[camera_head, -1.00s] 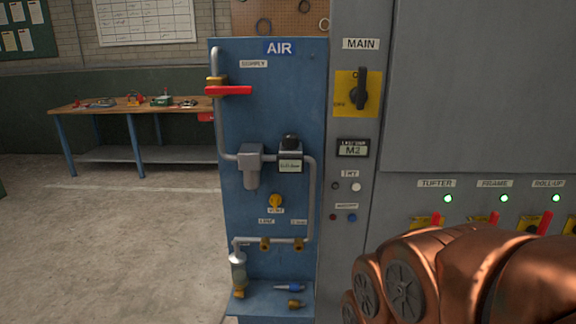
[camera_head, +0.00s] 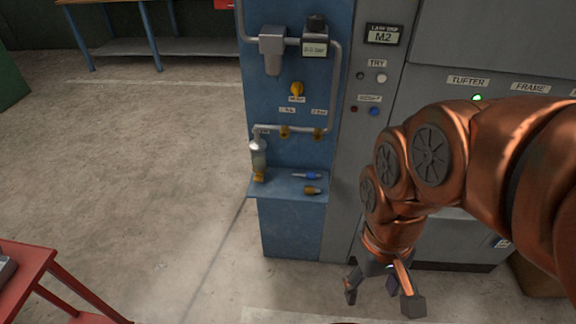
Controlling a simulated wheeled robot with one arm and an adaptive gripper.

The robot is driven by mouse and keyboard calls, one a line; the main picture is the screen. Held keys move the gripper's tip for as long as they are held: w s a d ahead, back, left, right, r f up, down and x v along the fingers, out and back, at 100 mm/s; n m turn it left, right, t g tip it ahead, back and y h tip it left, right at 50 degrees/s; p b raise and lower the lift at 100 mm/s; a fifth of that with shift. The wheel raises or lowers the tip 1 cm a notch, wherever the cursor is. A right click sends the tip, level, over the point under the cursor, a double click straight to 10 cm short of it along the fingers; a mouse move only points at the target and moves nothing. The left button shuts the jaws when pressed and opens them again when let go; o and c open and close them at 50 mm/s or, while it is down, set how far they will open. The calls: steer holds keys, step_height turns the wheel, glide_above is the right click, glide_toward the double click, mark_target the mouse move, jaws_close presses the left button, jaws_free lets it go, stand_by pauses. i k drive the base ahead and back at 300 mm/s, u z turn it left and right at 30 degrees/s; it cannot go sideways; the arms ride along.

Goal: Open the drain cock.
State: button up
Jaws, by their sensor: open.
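On the blue air panel (camera_head: 292,228), a yellow cock (camera_head: 297,88) sits above a small label that I cannot read. Two more brass-yellow fittings, a left one (camera_head: 284,131) and a right one (camera_head: 318,133), sit on the lower pipe. A bottle-shaped unit (camera_head: 258,155) at the pipe's left end has a yellow fitting (camera_head: 259,177) below it. I cannot tell which one is the drain cock. My gripper (camera_head: 382,298) is open and empty, pointing down at the lower right, well below and apart from the fittings.
A small shelf (camera_head: 268,186) on the panel holds a blue-tipped fitting (camera_head: 306,176) and a brass one (camera_head: 313,190). A grey cabinet (camera_head: 480,40) stands to the right. A red table (camera_head: 28,262) is at lower left. The floor (camera_head: 160,180) between is clear.

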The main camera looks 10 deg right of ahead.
mark_target(258, 178)
steer(key=u, duration=0.4)
steer(key=k, duration=1.1)
steer(key=u, duration=1.25)
steer(key=i, duration=0.85)
steer(key=z, duration=0.35)
